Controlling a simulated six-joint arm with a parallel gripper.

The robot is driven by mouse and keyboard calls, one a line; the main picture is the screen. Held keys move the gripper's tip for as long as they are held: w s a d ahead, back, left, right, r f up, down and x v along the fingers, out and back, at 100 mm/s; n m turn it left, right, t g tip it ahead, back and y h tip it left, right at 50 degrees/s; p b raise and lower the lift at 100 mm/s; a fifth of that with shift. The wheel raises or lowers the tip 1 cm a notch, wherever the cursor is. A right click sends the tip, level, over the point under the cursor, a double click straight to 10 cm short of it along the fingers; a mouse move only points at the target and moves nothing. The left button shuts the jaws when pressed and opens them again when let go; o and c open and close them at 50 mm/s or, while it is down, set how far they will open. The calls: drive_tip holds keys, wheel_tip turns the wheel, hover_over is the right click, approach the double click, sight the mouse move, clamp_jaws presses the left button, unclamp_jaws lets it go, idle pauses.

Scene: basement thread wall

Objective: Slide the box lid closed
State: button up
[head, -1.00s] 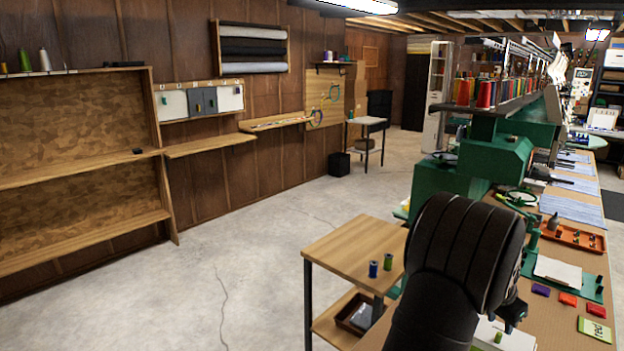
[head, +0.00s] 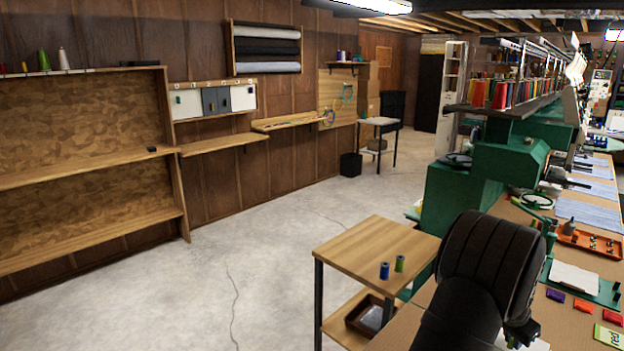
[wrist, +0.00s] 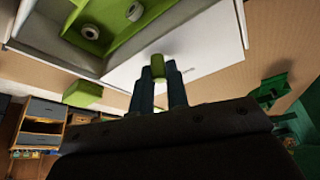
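The box shows in the wrist view with a pale rim (wrist: 240,22) and a green inside that is partly uncovered at the upper left. Its white lid (wrist: 205,48) covers the part nearer my gripper and is partly open. A green knob (wrist: 157,66) stands up from the lid. My gripper (wrist: 160,75) has one finger on each side of the knob and appears shut on it. In the head view, the green knob (head: 511,342) and a piece of the white lid (head: 540,345) show at the bottom edge; my arm hides most of the box.
Round pale-centred items (wrist: 134,11) lie in the box's open part. A green block (wrist: 83,92) is beside the box. Purple (head: 555,294), red and other coloured pieces lie on the bench near an orange tray (head: 588,243). A wooden side table (head: 375,245) holds two spools.

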clamp_jaws()
drive_tip(key=shift+s+a, duration=3.35)
drive_tip(key=shift+a, duration=0.05)
drive_tip(key=o, duration=0.6)
unclamp_jaws()
wheel_tip(320, 180, up, 6)
drive_tip(key=shift+r, duration=0.1)
